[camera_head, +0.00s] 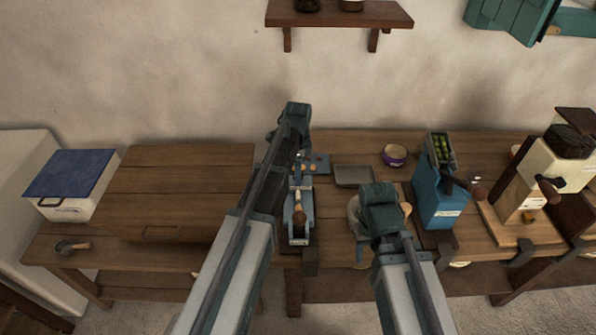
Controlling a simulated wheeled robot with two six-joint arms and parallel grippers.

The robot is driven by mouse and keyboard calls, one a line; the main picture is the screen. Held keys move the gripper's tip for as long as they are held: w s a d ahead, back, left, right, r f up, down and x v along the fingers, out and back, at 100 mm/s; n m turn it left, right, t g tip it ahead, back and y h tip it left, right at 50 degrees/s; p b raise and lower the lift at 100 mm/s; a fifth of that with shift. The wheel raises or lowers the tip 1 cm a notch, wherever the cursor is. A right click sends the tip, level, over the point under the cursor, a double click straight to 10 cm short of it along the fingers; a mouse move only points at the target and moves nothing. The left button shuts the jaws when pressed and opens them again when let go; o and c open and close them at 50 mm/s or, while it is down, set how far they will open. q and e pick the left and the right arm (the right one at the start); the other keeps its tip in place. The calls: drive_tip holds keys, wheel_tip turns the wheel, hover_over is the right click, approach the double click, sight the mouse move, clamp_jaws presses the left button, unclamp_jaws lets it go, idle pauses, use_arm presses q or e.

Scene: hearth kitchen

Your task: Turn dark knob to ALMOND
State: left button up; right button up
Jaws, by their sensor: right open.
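The cream machine (543,172) stands at the right of the table, with a dark knob-like handle (549,190) on its side and a small label too small to read. A blue box-shaped machine (431,199) stands left of it, with another dark brown knob (480,191) on its right side. I cannot tell which is the task's knob, and no ALMOND mark is readable. My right gripper (380,203) is left of the blue machine, apart from both knobs; its fingertips are hidden. My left gripper (293,116) is farther left, near the table's back; its jaws do not show.
A blue-grey device (298,214) with a wooden handle stands between my arms. A grey tray (353,176) and a purple bowl (394,155) lie behind. A blue-lidded white box (68,185) is at the far left. The raised wooden top (180,185) at left is bare.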

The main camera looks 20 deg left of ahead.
use_arm(q)
drive_tip(key=shift+r, duration=0.1)
use_arm(e)
drive_tip(key=shift+r, duration=0.15)
use_arm(q)
wheel_tip(320, 180, up, 14)
drive_tip(key=p, duration=1.3)
drive_tip(key=shift+f+p, duration=0.2)
drive_tip(key=shift+p, duration=0.2)
use_arm(e)
wheel_tip(320, 180, up, 14)
drive_tip(key=shift+f, duration=0.2)
drive_tip(key=shift+f, duration=0.1)
